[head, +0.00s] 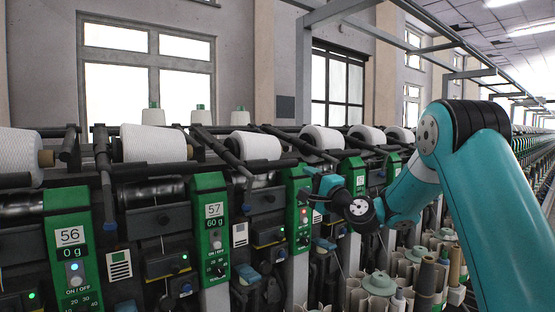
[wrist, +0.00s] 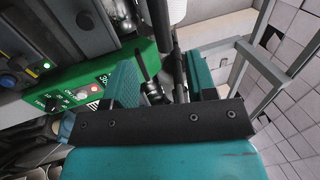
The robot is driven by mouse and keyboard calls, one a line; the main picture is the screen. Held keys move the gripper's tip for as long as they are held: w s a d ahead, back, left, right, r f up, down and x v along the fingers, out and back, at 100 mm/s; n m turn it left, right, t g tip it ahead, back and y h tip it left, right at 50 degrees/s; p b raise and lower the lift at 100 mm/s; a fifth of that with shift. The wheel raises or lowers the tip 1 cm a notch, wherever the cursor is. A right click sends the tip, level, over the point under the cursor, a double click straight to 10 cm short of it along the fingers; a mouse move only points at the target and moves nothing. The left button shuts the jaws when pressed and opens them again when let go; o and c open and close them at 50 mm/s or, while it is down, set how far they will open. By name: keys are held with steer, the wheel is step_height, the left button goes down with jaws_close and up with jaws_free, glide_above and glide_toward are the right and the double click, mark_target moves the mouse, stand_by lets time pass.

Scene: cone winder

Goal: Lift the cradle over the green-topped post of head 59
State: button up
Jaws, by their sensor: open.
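My gripper (head: 326,186) is in front of the machine in the head view, between the third green post and the one right of it. By order from 57, the post right of my gripper (head: 359,172) is head 59; its number is too small to read surely. In the wrist view my gripper's teal fingers (wrist: 167,80) are open and apart. A dark cradle arm (wrist: 160,28) and a thin dark lever show in the gap between them, beyond the fingertips; I cannot tell whether either is touched. A green panel (wrist: 88,93) lies left of the fingers.
Heads 56 (head: 70,240) and 57 (head: 213,225) stand left, with white yarn packages (head: 153,144) on their cradles. Several cones and tubes (head: 380,284) stand below my arm. A grey frame rail (wrist: 275,70) runs at the right of the wrist view.

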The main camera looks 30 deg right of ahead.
mark_target(283, 165)
steer(key=p+x, duration=0.7)
steer(key=x, duration=0.6)
steer(key=shift+w+a+r, duration=0.1)
steer(key=shift+w+r, duration=0.1)
steer(key=shift+w, duration=0.1)
steer(key=shift+w+a, duration=0.1)
steer(key=shift+w, duration=0.35)
